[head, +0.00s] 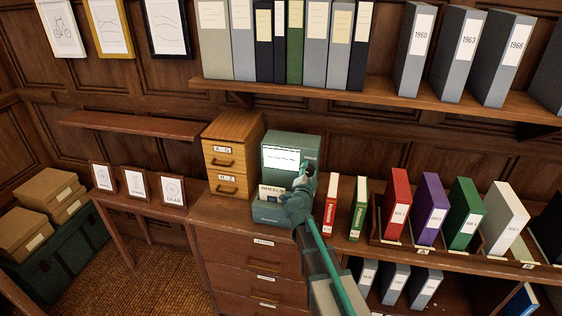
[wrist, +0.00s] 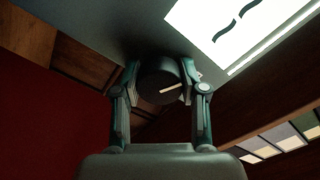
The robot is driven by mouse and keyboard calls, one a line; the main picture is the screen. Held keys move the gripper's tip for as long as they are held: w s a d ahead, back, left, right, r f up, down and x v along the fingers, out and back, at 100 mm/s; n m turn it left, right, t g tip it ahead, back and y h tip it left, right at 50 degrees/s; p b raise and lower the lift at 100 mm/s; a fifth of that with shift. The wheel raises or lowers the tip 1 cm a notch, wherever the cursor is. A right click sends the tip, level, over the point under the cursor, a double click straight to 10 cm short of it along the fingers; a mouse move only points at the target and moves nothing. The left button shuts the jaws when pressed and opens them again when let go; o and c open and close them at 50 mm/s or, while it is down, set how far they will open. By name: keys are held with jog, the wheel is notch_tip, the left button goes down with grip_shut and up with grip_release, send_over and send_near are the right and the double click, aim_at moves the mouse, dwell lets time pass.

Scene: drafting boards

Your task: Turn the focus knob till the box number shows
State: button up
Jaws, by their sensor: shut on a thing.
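A teal reader (head: 309,142) stands on the wooden cabinet with a lit white screen (head: 281,158). The screen carries a dark wavy line and no number that I can read; a corner of it shows in the wrist view (wrist: 235,22). The focus knob (wrist: 158,86) is dark and round, with a pale pointer mark aimed right and slightly up. My gripper (wrist: 160,76) is shut on the knob, one finger on each side. In the head view my gripper (head: 303,187) is at the reader's right front and hides the knob.
A wooden two-drawer card box (head: 233,153) stands close left of the reader. A red book (head: 331,207) and a green book (head: 357,210) stand close to its right. A shelf of binders (head: 300,89) runs above. Framed cards (head: 135,182) stand further left.

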jog(key=shift+n, duration=1.8)
jog(key=o, duration=1.1)
jog(key=shift+o, duration=0.2)
